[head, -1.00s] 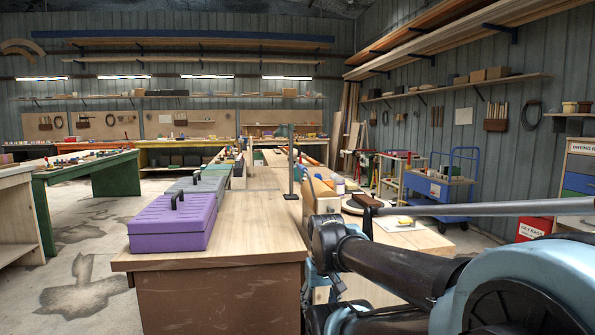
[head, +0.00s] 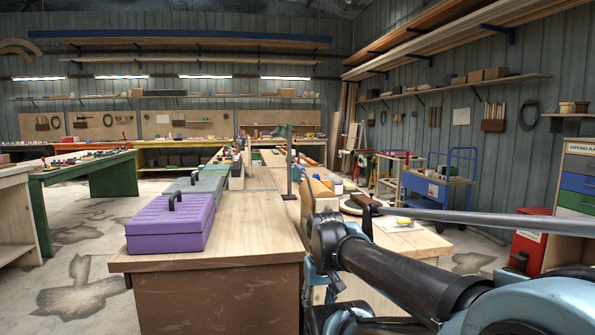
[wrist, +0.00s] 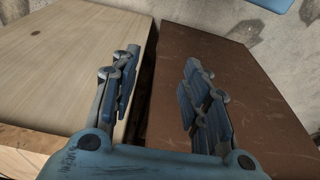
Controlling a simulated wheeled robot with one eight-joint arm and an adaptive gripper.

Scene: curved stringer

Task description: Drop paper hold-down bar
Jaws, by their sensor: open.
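My gripper (wrist: 160,62) is open and empty in the wrist view, its two dark fingers apart above a narrow dark gap. A pale wood surface (wrist: 70,70) lies left of the gap and a brown surface (wrist: 235,85) right of it. In the head view, a long grey bar (head: 490,216) crosses the right side, with a dark block (head: 365,203) at its left end. I cannot tell whether this is the paper hold-down bar. My arm crosses in front at lower right, and my fingers cannot be made out there. No paper is clearly identifiable.
A purple toolbox (head: 170,228) stands on the near wooden bench (head: 245,245), with grey boxes behind it. A thin dark upright post (head: 289,160) stands at the bench's right. A blue trolley (head: 440,190) and red bin (head: 528,240) are farther right.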

